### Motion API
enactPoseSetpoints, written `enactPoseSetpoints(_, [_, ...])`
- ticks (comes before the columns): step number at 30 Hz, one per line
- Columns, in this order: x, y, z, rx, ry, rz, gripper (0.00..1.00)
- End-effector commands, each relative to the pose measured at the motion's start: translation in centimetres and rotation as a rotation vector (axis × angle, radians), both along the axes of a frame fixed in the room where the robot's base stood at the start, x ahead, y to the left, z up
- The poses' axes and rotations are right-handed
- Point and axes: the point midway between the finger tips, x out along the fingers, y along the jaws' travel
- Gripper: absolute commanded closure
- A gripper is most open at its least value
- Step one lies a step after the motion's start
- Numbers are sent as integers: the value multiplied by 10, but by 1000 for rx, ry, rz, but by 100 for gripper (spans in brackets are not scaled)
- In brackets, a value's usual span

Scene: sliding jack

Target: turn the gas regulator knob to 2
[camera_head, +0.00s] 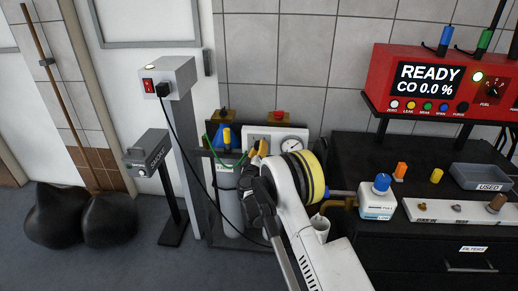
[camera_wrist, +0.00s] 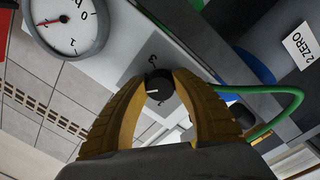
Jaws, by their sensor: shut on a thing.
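The gas regulator knob (camera_wrist: 159,84) is small, black and round, with a white mark that points left in the wrist view. It sits on a light panel with small dark figures near it, too small to read surely. My gripper (camera_wrist: 158,88) has yellow ribbed fingers shut on the knob, one on each side. In the head view my gripper (camera_head: 258,152) is at the front of the grey regulator panel (camera_head: 268,135) and hides the knob. A round white gauge (camera_wrist: 68,22) with a red needle is beside the knob; it also shows in the head view (camera_head: 292,145).
A green hose (camera_wrist: 285,108) curves close to my fingers. A grey post (camera_head: 183,150) with a black cable stands left of the panel. A black cabinet (camera_head: 400,258) and a red analyser reading READY (camera_head: 430,85) are at the right.

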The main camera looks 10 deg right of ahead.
Motion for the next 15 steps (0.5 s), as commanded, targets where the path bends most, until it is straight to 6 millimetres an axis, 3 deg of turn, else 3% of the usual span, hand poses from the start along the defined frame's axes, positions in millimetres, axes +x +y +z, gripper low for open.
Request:
enactPoseSetpoints(2, [1,1,1,-1,0,2,98])
enactPoseSetpoints(3, [1,1,1,-1,0,2,58])
enactPoseSetpoints(5, [0,1,1,-1,0,2,44])
enactPoseSetpoints(15, [-2,1,0,-1,0,1,44])
